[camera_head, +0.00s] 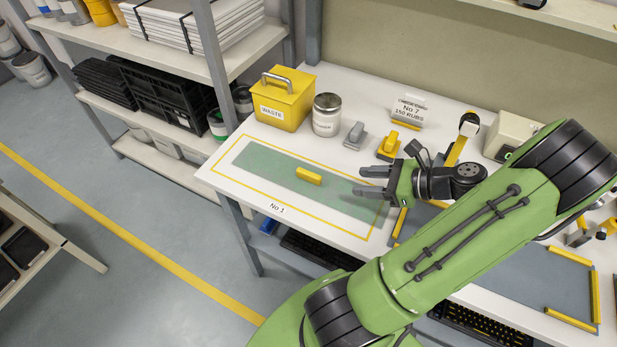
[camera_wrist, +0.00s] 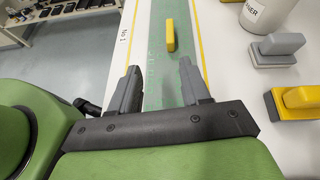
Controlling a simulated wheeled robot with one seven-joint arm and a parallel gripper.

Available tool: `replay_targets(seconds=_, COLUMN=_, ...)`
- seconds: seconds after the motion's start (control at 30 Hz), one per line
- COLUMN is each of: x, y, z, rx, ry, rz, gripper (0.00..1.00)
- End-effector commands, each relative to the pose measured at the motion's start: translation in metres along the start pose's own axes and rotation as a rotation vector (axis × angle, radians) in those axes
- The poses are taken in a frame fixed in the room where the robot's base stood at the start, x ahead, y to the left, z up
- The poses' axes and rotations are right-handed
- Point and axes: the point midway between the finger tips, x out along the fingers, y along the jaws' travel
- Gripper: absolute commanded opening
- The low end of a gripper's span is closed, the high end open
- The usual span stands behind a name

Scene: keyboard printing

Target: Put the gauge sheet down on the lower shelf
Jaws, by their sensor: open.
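The gauge sheet (camera_head: 262,166), a long translucent green strip, lies flat on the white bench inside a yellow outline marked No 1. Its yellow grip block (camera_head: 308,176) stands near the middle. In the wrist view the sheet (camera_wrist: 155,38) runs away ahead of the fingers, and the yellow block (camera_wrist: 170,34) is beyond the fingertips. My gripper (camera_head: 366,181) is open and empty over the sheet's right end, to the right of the block and apart from it; its fingers also show in the wrist view (camera_wrist: 160,68). The lower shelf (camera_head: 262,243) under the bench is mostly hidden.
A yellow waste box (camera_head: 284,97), a lidded can (camera_head: 326,115), a grey block tool (camera_head: 354,134) and a yellow one (camera_head: 388,146) stand behind the sheet. Dark keyboards (camera_head: 315,249) lie under the bench. The floor in front of the bench's left end is clear.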

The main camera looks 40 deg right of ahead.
Motion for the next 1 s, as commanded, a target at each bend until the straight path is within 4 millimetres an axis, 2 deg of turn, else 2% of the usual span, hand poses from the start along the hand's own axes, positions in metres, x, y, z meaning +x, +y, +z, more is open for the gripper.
replay_targets(seconds=0.07, x=-0.011, y=-0.005, z=-0.007, rx=0.070, ry=-0.055, rz=-0.055, gripper=0.47)
replay_targets(seconds=0.17, x=-0.006, y=-0.006, z=-0.009, rx=0.093, ry=-0.074, rz=-0.069, gripper=0.47)
replay_targets(seconds=0.5, x=0.076, y=-0.011, z=-0.006, rx=0.089, ry=-0.070, rz=-0.064, gripper=0.47)
replay_targets(seconds=0.67, x=0.095, y=-0.013, z=-0.004, rx=0.090, ry=-0.068, rz=-0.066, gripper=0.47)
replay_targets(seconds=0.9, x=0.137, y=-0.018, z=-0.003, rx=0.089, ry=-0.068, rz=-0.063, gripper=0.47)
replay_targets(seconds=1.0, x=0.143, y=-0.019, z=-0.001, rx=0.090, ry=-0.066, rz=-0.066, gripper=0.47)
